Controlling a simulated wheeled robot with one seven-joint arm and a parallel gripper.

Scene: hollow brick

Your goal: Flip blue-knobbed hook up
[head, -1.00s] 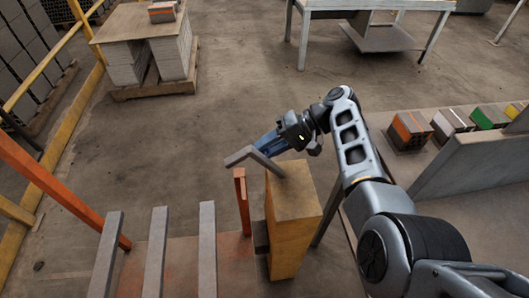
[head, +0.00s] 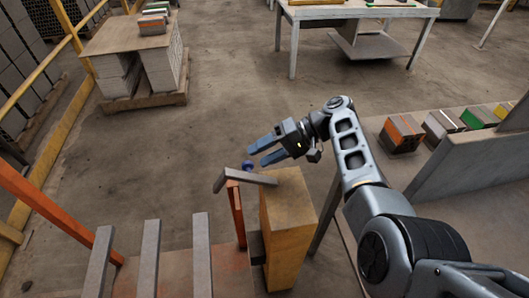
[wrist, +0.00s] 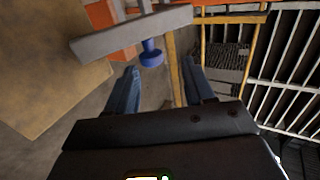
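The hook (head: 250,178) is a grey bent bar on top of the yellow block (head: 285,215). It runs left, and its bent end lies over the orange upright (head: 236,208) in the head view. Its blue knob (head: 248,165) shows just behind the bar. In the wrist view the knob (wrist: 151,52) sticks out from the grey bar (wrist: 130,33). My gripper (head: 257,157) has blue fingers, spread and empty, beside and above the knob. In the wrist view the knob lies just beyond the gap between the fingertips (wrist: 160,70), apart from both.
Several grey bars (head: 150,260) stand at the lower left, beside an orange rail (head: 55,210). A bench with coloured bricks (head: 403,135) is on the right. A white table (head: 355,12) stands at the back. The floor behind the gripper is clear.

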